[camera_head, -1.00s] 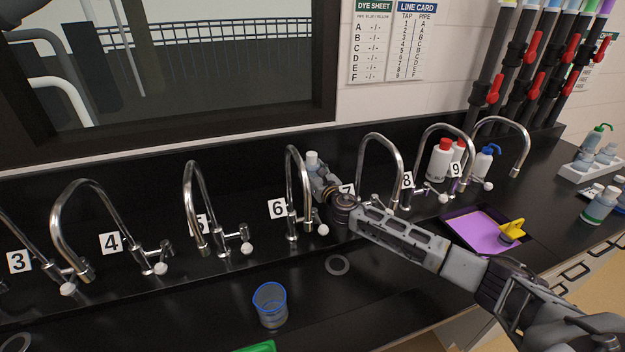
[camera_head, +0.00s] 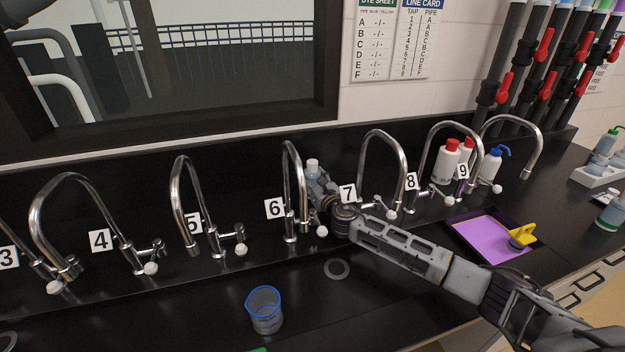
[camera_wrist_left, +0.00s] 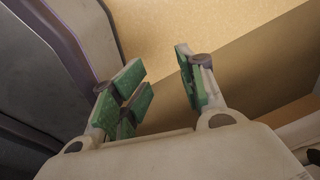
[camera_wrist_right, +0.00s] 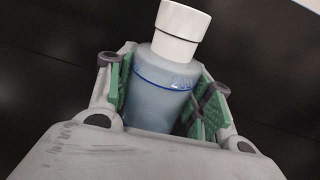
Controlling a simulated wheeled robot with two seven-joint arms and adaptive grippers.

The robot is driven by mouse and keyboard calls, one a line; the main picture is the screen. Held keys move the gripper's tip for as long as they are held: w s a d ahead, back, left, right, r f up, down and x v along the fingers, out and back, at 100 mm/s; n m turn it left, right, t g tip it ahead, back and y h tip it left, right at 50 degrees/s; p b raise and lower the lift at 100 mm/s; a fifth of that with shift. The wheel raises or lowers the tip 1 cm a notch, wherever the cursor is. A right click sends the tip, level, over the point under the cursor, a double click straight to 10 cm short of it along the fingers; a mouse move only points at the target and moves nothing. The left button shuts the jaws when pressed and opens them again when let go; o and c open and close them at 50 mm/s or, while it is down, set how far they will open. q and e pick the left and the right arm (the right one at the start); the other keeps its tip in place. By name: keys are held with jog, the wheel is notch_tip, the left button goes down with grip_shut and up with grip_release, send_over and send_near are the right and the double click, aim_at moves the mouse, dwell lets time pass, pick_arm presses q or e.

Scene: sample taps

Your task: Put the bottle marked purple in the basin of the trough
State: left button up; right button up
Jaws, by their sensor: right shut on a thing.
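My right gripper (camera_head: 318,182) is shut on a bottle (camera_head: 312,168) between taps 6 and 7, close to the black back wall. In the right wrist view the bottle (camera_wrist_right: 162,92) is translucent grey-blue with a white cap and a thin blue line round its shoulder. It sits between the green finger pads. I see no purple mark on the side that shows. The black trough (camera_head: 200,300) runs below the taps, with a dark ring-shaped drain (camera_head: 337,269) in its floor. My left gripper (camera_wrist_left: 160,85) is open and empty in the left wrist view, out of the head view.
A blue-rimmed beaker (camera_head: 264,310) stands in front of taps 5 and 6. Curved taps line the back. A purple tray (camera_head: 485,240) with a yellow-handled object (camera_head: 522,236) lies at right. Red-capped bottles (camera_head: 447,160) and a blue-topped wash bottle (camera_head: 490,164) stand behind tap 9.

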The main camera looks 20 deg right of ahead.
aim_at(316, 183)
jog(key=o, duration=1.2)
jog(key=shift+s, duration=0.15)
jog(key=shift+s+d, duration=0.1)
jog(key=shift+s, duration=1.05)
jog(key=s, duration=0.2)
jog(key=shift+s+d, duration=0.15)
jog(key=shift+s, duration=0.15)
jog(key=shift+s+d+r, duration=0.1)
jog(key=shift+s+d, duration=0.05)
jog(key=shift+s, duration=0.95)
pick_arm(q)
jog(key=shift+s+d+f, duration=0.15)
jog(key=shift+s+d, duration=0.7)
jog(key=shift+s, duration=0.2)
pick_arm(e)
jog(key=shift+s, duration=0.1)
